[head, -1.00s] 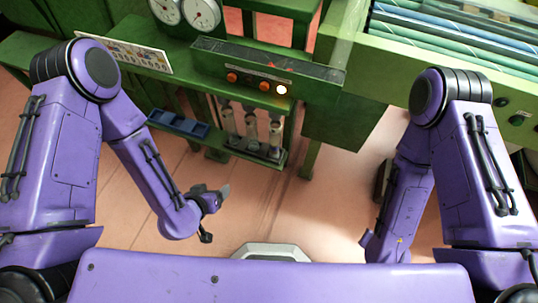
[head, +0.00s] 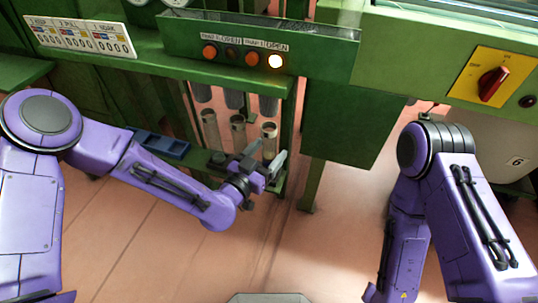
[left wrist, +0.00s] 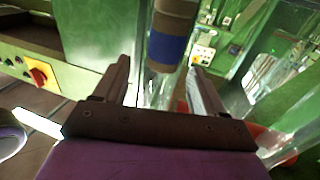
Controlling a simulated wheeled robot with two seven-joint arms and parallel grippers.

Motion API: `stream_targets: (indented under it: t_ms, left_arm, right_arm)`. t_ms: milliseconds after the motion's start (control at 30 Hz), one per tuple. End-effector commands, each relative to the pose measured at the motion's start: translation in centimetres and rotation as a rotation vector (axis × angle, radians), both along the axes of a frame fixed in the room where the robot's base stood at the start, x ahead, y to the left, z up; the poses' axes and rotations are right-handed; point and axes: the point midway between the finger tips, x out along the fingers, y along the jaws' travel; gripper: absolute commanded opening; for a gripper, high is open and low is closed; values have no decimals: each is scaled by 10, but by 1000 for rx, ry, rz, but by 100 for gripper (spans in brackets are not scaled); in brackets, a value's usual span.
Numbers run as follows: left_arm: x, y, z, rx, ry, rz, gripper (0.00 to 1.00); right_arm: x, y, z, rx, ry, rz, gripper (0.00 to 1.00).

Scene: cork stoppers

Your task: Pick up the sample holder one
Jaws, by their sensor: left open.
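Several sample holders stand as upright tubes in the green rack below the panel. In the head view the left one (head: 209,130), the middle one (head: 238,128) and the right one (head: 269,135) show; which is number one I cannot tell. My left gripper (head: 266,161) is open at the lower part of the right tube and partly covers it. In the left wrist view a brown cylinder with a blue band (left wrist: 168,47) stands upright, beyond and between the tips of the open left gripper (left wrist: 159,68). Contact is not visible. My right gripper is outside the view.
The panel (head: 262,38) above the tubes has orange buttons and one lit white button (head: 275,61). A dark blue tray (head: 160,145) is at the left. A green cabinet (head: 350,115) stands right of the rack. A yellow plate with a red switch (head: 492,83) is far right. The floor is clear.

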Motion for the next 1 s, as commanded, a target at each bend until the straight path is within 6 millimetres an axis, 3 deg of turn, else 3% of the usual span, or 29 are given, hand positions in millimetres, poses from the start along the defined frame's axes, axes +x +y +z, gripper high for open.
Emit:
stream_targets:
  t_ms: [167,400,567,600,867,1000]
  left_arm:
    - [21,-15,-2,1,0,1,71]
    - [23,-17,-1,0,2,0,71]
    - [23,-16,-1,0,2,0,19]
    - [23,-16,-1,0,2,0,15]
    - [23,-16,0,1,2,0,14]
    - [23,-16,11,0,0,0,14]
  right_arm:
    - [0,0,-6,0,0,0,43]
    - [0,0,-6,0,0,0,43]
    - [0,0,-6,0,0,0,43]
    - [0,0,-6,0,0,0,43]
    - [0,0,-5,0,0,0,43]
    - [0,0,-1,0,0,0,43]
